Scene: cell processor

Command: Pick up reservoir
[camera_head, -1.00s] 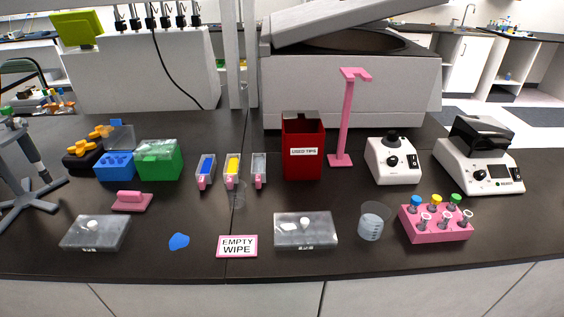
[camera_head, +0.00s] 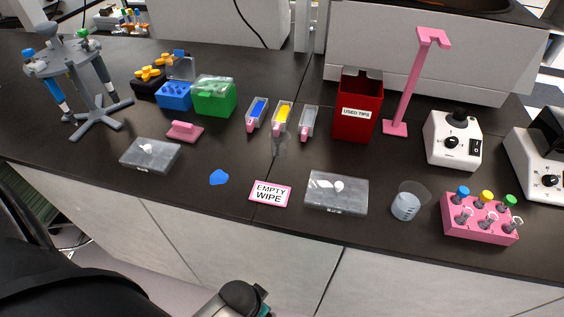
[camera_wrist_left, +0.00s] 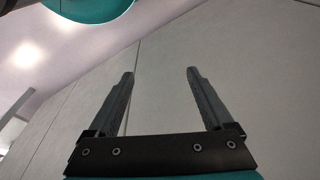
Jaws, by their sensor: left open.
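Three narrow reservoir-like troughs with pink ends stand side by side near the middle of the black bench in the head view. One has blue contents (camera_head: 257,110), one yellow (camera_head: 283,116), and one looks clear or empty (camera_head: 308,123). The frames do not show which one is the task's reservoir. My left gripper (camera_wrist_left: 161,73) is open and empty in the left wrist view, facing a plain pale cabinet front. No trough shows in that view. A dark part of my arm shows at the bottom of the head view. My right gripper is not in view.
The "EMPTY WIPE" card (camera_head: 270,194) and a clear-lidded box (camera_head: 336,192) lie nearer the front edge.

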